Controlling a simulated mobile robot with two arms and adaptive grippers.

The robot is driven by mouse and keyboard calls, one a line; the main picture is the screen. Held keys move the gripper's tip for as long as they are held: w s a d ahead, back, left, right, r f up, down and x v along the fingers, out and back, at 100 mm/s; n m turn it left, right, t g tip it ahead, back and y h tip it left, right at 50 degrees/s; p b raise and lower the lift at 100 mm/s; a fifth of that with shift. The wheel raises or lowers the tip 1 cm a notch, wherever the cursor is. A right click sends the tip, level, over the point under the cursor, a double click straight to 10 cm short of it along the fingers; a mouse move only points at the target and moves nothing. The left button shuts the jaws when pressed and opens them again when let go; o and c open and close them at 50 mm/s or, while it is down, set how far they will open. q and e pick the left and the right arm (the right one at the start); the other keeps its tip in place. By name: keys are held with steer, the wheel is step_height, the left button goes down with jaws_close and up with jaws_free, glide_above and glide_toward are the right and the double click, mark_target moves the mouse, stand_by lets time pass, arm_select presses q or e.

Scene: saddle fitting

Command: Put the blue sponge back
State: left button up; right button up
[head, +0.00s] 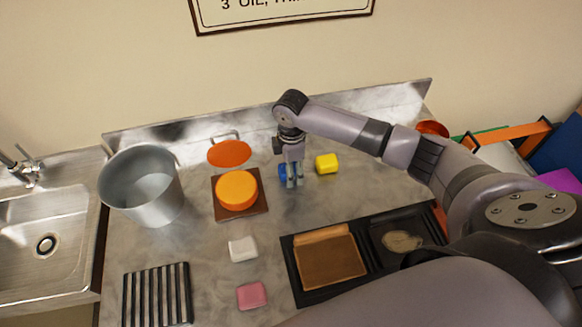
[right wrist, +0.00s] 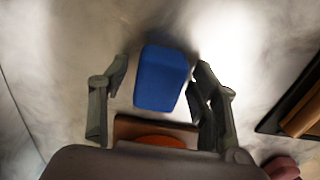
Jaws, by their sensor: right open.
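The blue sponge (head: 282,172) is on the grey metal counter, partly hidden behind my right gripper (head: 293,183) in the head view. In the right wrist view the blue block of the sponge (right wrist: 161,78) shows between the two spread fingers of the right gripper (right wrist: 163,76), with a gap on the left and a narrower one on the right. The gripper is open and points down. I cannot tell whether the fingertips reach down beside the sponge. My left gripper is not in view.
A yellow block (head: 327,163) stands close to the right. An orange disc (head: 237,190) on a brown board (head: 240,213) is on the left. White (head: 243,249) and pink (head: 252,295) blocks, a black tray (head: 297,292), a rack (head: 158,294) and a metal pot (head: 143,190) surround clear counter.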

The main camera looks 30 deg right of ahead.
step_height(320, 180, up, 12)
steer(key=b, duration=0.1)
steer(key=shift+r+b, duration=0.2)
steer(key=shift+b, duration=0.15)
steer(key=shift+f, duration=0.1)
stand_by(0.6)
